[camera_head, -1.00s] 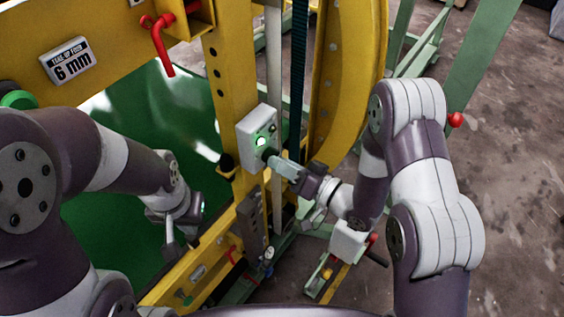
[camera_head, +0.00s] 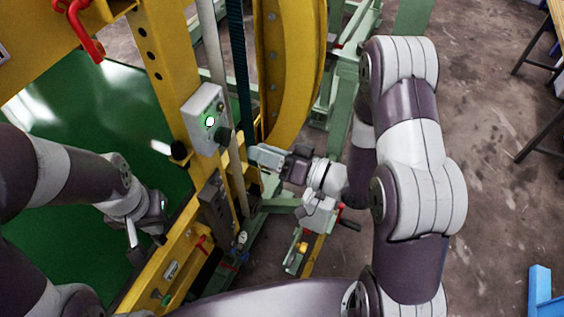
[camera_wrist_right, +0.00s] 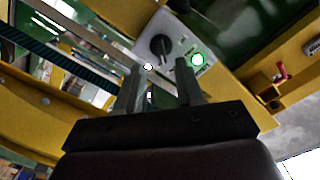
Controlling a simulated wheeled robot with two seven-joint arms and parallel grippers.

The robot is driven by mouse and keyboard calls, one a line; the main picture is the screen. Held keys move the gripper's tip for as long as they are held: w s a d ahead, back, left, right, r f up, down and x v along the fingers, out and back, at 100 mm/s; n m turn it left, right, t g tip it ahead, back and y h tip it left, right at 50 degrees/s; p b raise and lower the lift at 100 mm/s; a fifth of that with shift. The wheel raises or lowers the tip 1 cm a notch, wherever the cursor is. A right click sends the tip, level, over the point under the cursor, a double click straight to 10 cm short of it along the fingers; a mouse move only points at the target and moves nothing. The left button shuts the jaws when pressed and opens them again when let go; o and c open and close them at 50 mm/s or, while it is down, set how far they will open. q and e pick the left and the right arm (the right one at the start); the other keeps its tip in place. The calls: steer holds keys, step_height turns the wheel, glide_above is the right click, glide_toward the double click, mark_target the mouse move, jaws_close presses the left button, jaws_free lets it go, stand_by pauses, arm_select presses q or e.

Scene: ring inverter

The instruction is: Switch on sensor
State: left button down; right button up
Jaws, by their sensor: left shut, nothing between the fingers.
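A grey control box (camera_head: 203,112) is fixed to the yellow upright in the head view. It carries a bright green lit button (camera_head: 210,121) and a black rotary knob (camera_head: 223,136). My left gripper (camera_head: 136,236) is shut and empty at lower left, over the frame.
The yellow machine frame (camera_head: 158,70) and a curved yellow ring (camera_head: 285,80) flank the box. A green panel (camera_head: 95,125) lies behind the left arm. The floor on the right is mostly clear, with a blue object (camera_head: 541,290) at lower right.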

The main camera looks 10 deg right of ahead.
steer(key=b+v, duration=0.1)
steer(key=v, duration=0.5)
steer(key=shift+s, duration=0.1)
